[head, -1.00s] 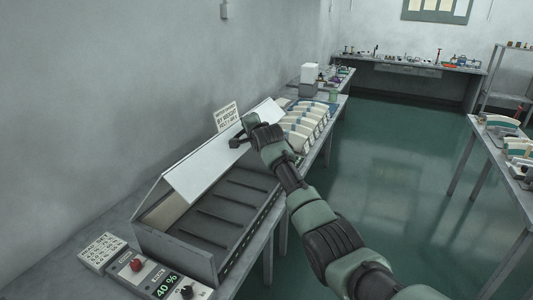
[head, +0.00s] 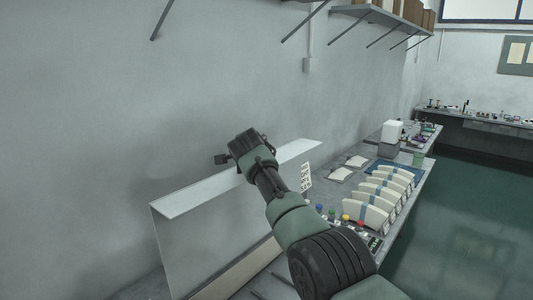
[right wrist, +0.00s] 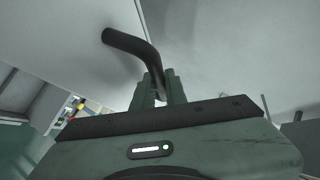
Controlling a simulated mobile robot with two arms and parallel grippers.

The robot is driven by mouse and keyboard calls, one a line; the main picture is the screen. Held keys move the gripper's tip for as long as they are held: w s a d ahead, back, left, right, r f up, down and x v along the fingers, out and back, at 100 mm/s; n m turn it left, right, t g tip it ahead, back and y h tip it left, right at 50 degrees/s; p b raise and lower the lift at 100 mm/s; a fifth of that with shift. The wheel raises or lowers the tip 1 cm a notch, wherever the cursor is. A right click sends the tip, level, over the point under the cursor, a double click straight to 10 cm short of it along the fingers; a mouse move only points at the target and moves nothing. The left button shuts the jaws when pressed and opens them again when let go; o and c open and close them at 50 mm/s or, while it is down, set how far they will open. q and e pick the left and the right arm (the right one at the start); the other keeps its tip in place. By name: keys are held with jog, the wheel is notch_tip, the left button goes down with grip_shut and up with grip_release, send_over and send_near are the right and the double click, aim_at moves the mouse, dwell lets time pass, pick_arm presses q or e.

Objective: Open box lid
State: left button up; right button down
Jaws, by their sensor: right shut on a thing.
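The grey box lid (head: 205,245) stands raised, close to upright, in the head view. A bent strip runs along its top edge. My right gripper (head: 228,158) is at that top edge, seen from behind. In the right wrist view the gripper (right wrist: 160,88) is shut on a black bent handle (right wrist: 130,44) fixed to the pale lid (right wrist: 75,35). The far end of the handle is hidden by the fingers. Only a little of the box below the lid shows at the bottom of the head view. My left gripper is not in view.
To the right, several cream curved stacks (head: 374,192) stand on the bench, with coloured knobs (head: 345,217) in front. A white block-shaped device (head: 392,131) is farther back. A wall shelf (head: 385,14) hangs above. The wall rises behind the lid.

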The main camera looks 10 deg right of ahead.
jog(key=shift+w+a+f, duration=0.15)
jog(key=shift+w+a, duration=0.2)
jog(key=shift+w, duration=0.15)
jog(key=c, duration=1.5)
grip_release()
jog(key=shift+o, duration=0.2)
